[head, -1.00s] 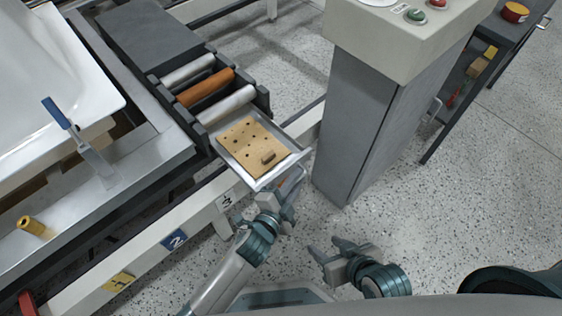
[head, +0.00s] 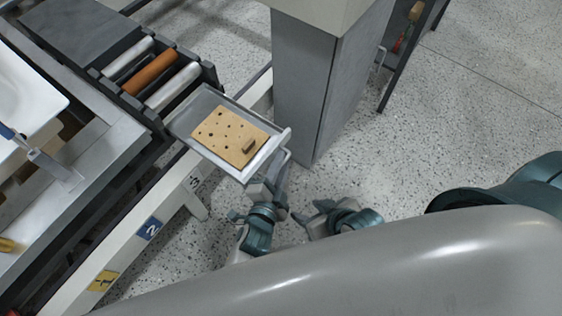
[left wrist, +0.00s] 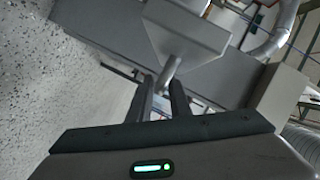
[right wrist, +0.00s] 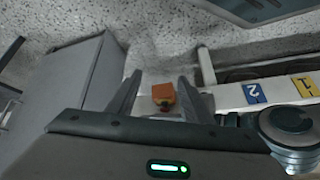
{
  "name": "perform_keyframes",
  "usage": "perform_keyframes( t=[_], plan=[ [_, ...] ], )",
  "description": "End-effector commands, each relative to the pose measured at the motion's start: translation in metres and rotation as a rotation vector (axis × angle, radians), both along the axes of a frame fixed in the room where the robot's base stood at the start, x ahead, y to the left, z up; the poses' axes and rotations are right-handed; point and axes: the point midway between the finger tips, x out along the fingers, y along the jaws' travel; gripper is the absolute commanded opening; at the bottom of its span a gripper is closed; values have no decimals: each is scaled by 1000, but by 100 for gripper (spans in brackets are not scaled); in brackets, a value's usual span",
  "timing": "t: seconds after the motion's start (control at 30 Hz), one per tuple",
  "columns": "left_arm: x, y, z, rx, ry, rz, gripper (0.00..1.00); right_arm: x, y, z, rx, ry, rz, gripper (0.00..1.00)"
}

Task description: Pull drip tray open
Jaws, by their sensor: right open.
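The drip tray (head: 192,107) is a shallow metal tray sticking out from the end of the roller frame, with bare tray floor showing towards the rollers. A tan perforated board (head: 228,136) with a small dark block lies in it. The tray's bar handle (head: 286,157) is at its near end. My left gripper (head: 278,180) is at this handle; in the left wrist view its fingers close on the grey bar (left wrist: 169,74). My right gripper (head: 311,212) is open and empty over the floor, apart from the tray; it also shows in the right wrist view (right wrist: 158,86).
A grey pedestal (head: 318,90) stands close to the right of the tray. Rollers (head: 150,70) sit behind it. A pale rail (head: 130,240) with number plates runs below left. An orange-topped object (right wrist: 163,95) shows beyond my right fingers.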

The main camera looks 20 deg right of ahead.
Motion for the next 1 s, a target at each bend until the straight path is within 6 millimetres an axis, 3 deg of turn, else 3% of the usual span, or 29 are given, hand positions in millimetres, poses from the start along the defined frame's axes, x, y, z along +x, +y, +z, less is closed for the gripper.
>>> perform_keyframes(
  t=[0.47,0.67,1.0],
  plan=[
    [-6,4,4,-3,-2,1,17,-1,0,1,-2,5,1,46],
    [-26,18,8,-2,0,0,17,-5,-3,1,-12,25,1,46],
    [-80,54,22,-2,2,0,17,-9,-10,-1,-35,60,-3,46]
  ],
)
